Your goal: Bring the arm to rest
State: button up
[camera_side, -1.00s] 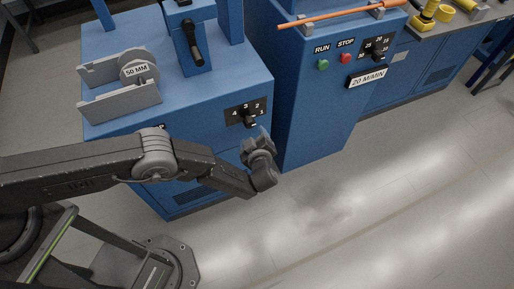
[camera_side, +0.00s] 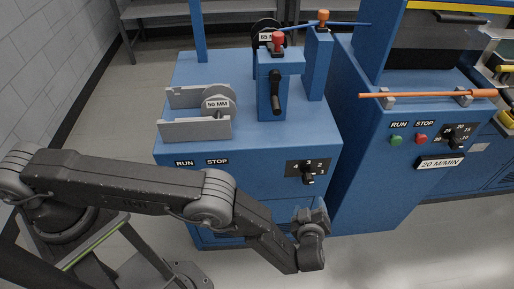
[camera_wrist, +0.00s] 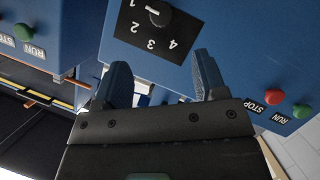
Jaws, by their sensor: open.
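My gripper (camera_side: 312,220) is in front of the left blue machine (camera_side: 250,135), just below its numbered dial knob (camera_side: 308,178) in the side view. In the wrist view my gripper (camera_wrist: 163,75) has its two blue fingers well apart with nothing between them. The dial knob (camera_wrist: 158,12) shows upside down beyond the fingertips, apart from them. My dark arm reaches in from the left, with its elbow in front of the machine's lower left face.
The right blue machine (camera_side: 385,185) stands close by, with an orange-handled rod (camera_side: 430,95) on grey rests. A 50 MM disc (camera_side: 218,104) sits between grey plates on the left machine. Green (camera_side: 396,140) and red (camera_side: 421,138) buttons face forward. Bare floor shows at lower right.

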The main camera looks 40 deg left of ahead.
jog(key=w+d+r+m+h, duration=0.1)
jog(key=w+r+h, duration=0.3)
jog(key=r, duration=0.5)
jog(key=w+d+r+m+h, duration=0.1)
jog(key=w+r+h, duration=0.1)
jog(key=w+r, duration=0.55)
jog(key=s+a+r+m+h, duration=0.2)
jog(key=a+r+m+h, duration=0.15)
jog(key=r, duration=0.75)
jog(key=s+a+r+m+h, duration=0.2)
jog(key=a+r, duration=0.2)
jog(key=r, duration=0.7)
jog(key=s+a+r+m+g, duration=0.3)
jog(key=s+a+r+m, duration=0.1)
jog(key=s+a+r, duration=0.6)
jog(key=s+a+f+g+y, duration=0.1)
jog(key=s+a+f, duration=0.1)
jog(key=s+a, duration=0.2)
jog(key=s+a+f+m+g+y, duration=0.1)
jog(key=s+a, duration=0.3)
jog(key=s, duration=0.7)
jog(key=s+a+f+m+g+y, duration=0.1)
jog(key=s+a+f+y, duration=0.1)
jog(key=s, duration=0.5)
jog(key=shift+s+a+f, duration=0.35)
jog(key=shift+a+f, duration=0.55)
jog(key=shift+a, duration=0.3)
